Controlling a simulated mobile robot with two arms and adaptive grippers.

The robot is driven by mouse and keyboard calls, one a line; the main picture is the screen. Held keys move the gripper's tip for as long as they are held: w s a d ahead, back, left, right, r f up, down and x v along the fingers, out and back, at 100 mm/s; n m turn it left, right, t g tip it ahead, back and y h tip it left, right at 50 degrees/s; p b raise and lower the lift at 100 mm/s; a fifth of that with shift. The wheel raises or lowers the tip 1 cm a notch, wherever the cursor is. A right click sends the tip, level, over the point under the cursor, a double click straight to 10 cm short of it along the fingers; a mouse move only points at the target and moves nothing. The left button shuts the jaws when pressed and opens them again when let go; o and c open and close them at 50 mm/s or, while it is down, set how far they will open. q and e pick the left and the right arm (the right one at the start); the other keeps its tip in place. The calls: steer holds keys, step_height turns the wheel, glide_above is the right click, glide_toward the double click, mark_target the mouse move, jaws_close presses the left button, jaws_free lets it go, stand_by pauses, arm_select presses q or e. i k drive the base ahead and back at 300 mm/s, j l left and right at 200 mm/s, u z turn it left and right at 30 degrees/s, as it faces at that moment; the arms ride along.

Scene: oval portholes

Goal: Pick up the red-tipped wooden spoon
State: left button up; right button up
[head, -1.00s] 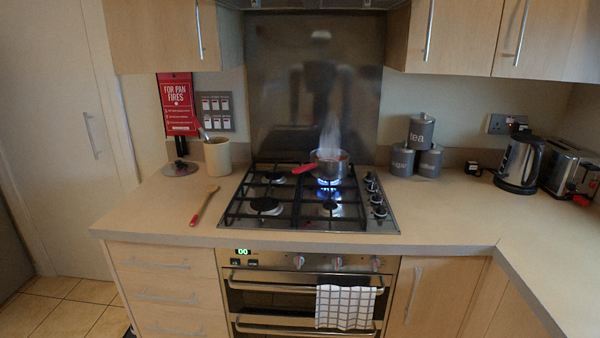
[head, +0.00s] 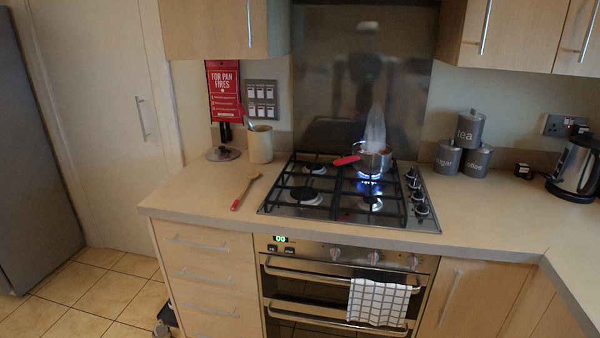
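The wooden spoon (head: 246,190) lies on the counter to the left of the hob. Its pale head points away towards the wall and its red tip is at the near end, close to the counter's front edge. Nothing covers it.
A steaming pan (head: 373,160) with a red handle sits over a lit blue flame on the gas hob (head: 335,206). A cream utensil pot (head: 260,145) stands behind the spoon. Grey canisters (head: 470,130) and a kettle (head: 574,168) are at right. Counter around the spoon (head: 200,195) is clear.

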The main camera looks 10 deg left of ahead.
mark_target(251, 175)
steer(key=i+j+z, duration=0.1)
steer(key=j, duration=0.2)
steer(key=i+j+z, duration=0.1)
steer(key=j, duration=0.25)
steer(key=i+j, duration=0.25)
steer(key=i+j+z, duration=0.15)
steer(key=j, duration=0.25)
steer(key=i+j+z, duration=0.1)
steer(key=j, duration=0.25)
